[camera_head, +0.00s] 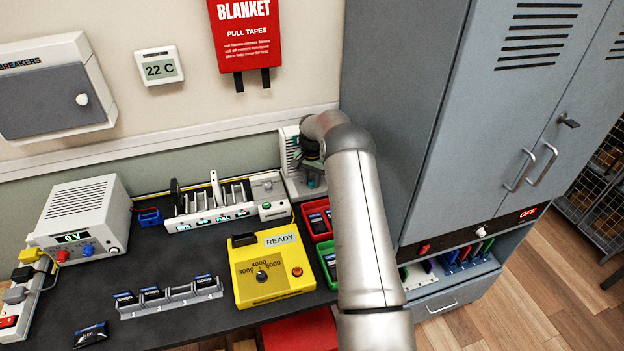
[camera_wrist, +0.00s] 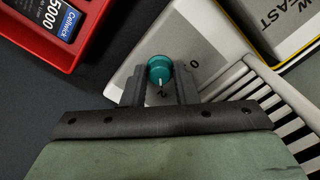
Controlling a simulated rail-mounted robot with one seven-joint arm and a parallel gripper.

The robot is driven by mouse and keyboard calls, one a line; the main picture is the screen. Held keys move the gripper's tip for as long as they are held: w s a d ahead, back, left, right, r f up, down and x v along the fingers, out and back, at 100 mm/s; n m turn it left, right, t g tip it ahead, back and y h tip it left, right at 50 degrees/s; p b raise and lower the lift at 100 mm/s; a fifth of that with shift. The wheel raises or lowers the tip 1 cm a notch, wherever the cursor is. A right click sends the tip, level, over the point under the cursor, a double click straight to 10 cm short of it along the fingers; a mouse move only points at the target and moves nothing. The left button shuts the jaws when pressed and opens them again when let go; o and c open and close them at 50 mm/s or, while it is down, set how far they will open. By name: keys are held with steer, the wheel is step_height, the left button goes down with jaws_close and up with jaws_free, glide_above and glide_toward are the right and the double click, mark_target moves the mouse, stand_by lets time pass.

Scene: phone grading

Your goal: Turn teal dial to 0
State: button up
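The teal dial (camera_wrist: 159,70) sits on a white device panel in the wrist view. A pale pointer mark on it faces the bottom of the picture, toward a dark mark that looks like a 2. A printed 0 (camera_wrist: 194,64) is on the panel to the dial's right. My gripper (camera_wrist: 160,84) has one finger on each side of the dial, and the gap between them matches the dial's width. In the head view the white device (camera_head: 291,160) stands against the grey cabinet, and my arm hides most of its front.
A red bin (camera_head: 318,222) and a green bin (camera_head: 328,258) stand in front of the device. A yellow tester (camera_head: 273,289) reads READY. A white slotted rack (camera_head: 228,209) is left of the device. The grey cabinet (camera_head: 405,90) closes off the right side.

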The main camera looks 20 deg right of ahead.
mark_target(312, 182)
steer(key=shift+n+b, duration=0.3)
steer(key=shift+b, duration=0.05)
steer(key=n+b, duration=0.2)
steer(key=b, duration=0.1)
steer(key=shift+f, duration=0.2)
steer(key=n+b, duration=0.3)
steer(key=n, duration=0.2)
steer(key=shift+r+n, duration=0.1)
steer(key=shift+n, duration=0.3)
steer(key=n+b, duration=0.1)
steer(key=n, duration=0.3)
steer(key=shift+r+n+b, duration=0.1)
steer(key=shift+n+b, duration=0.2)
steer(key=shift+b, duration=0.1)
steer(key=n, duration=0.4)
steer(key=shift+n+b, duration=0.3)
steer(key=shift+n, duration=0.1)
steer(key=o, duration=1)
steer(key=shift+r, duration=0.1)
step_height(312, 182, up, 17)
steer(key=shift+r, duration=0.15)
